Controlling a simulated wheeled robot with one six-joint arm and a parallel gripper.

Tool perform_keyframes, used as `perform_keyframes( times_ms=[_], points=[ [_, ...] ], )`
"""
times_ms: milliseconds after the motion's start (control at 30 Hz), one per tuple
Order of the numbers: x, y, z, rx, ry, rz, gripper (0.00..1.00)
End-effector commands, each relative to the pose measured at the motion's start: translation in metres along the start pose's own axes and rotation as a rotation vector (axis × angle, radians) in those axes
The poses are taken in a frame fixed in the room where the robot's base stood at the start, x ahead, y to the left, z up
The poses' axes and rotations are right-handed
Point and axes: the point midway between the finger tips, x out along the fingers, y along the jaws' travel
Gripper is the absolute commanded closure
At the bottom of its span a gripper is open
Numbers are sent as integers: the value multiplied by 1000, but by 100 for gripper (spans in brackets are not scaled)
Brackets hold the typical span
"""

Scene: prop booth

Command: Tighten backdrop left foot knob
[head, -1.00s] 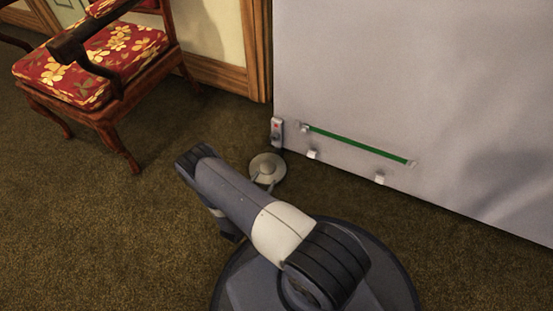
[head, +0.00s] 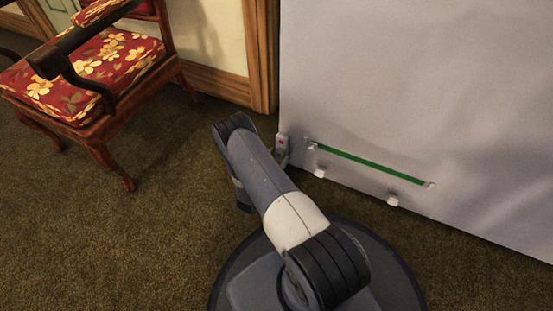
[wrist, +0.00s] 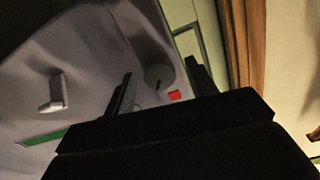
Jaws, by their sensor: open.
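The tall pale grey backdrop (head: 420,80) stands at the right in the head view. At its lower left edge is a small bracket with a red mark (head: 282,142), partly covered by my arm. In the wrist view a round grey knob (wrist: 158,79) shows between the fingers of my gripper (wrist: 159,69), nearer the right finger. The red mark (wrist: 175,95) lies just below it. My gripper is open; no contact with the knob can be made out. In the head view my arm hides the gripper and the round foot knob.
A green strip (head: 370,164) runs along the backdrop's lower part, with white clips (head: 320,173) beneath it. A wooden chair with a red floral seat (head: 85,75) stands at the left by the wall. Brown carpet (head: 90,240) is clear in front.

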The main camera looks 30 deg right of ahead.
Motion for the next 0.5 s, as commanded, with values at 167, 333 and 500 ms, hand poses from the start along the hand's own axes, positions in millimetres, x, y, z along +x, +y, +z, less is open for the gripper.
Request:
perform_keyframes(
  times_ms=[167, 333, 500],
  points=[
    [0, 0, 0, 0, 0, 0, 46],
    [0, 0, 0, 1, 0, 0, 60],
    [0, 0, 0, 1, 0, 0, 74]
  ],
)
